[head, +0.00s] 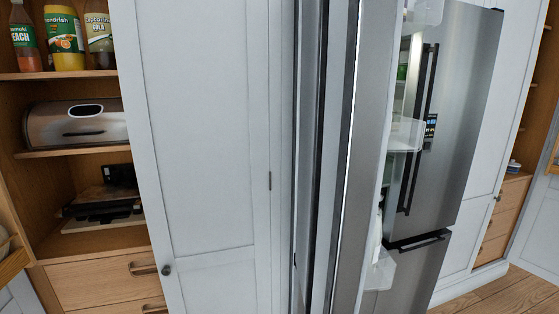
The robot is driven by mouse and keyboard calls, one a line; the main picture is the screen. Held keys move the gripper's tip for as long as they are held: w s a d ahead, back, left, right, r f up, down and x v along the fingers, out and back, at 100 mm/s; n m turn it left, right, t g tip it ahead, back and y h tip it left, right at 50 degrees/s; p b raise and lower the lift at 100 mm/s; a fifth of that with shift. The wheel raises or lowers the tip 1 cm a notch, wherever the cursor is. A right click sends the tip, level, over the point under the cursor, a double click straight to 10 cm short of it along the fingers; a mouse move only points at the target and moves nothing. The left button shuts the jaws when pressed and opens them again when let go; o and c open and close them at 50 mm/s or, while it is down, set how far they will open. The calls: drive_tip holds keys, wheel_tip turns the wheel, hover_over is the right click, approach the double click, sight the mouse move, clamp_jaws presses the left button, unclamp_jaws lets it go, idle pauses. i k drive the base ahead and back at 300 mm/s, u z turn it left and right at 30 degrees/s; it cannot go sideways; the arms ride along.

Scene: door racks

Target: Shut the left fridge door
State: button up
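The left fridge door (369,150) stands open, seen nearly edge-on and close to me in the middle of the head view. Clear plastic door bins (405,134) show along its inner side. The right fridge door (470,110) is steel with a long dark vertical handle and looks closed. A narrow strip of the fridge's inside shows between the two doors. Most of the interior and the left door's outer face are hidden. My gripper is not in view.
A tall pale cabinet door (200,130) stands left of the fridge door. Further left, wooden shelves hold bottles, jars and a metal bread box (76,124). A lower fridge front (410,272) with a dark handle sits under the right door. Wooden floor (515,292) shows at the lower right.

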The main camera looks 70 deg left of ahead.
sight(351, 49)
drive_tip(key=u, duration=2.95)
drive_tip(key=k, duration=1.3)
drive_tip(key=z, duration=0.15)
drive_tip(key=i, duration=1.35)
drive_tip(key=u, duration=0.8)
drive_tip(key=i, duration=0.5)
drive_tip(key=u, duration=0.55)
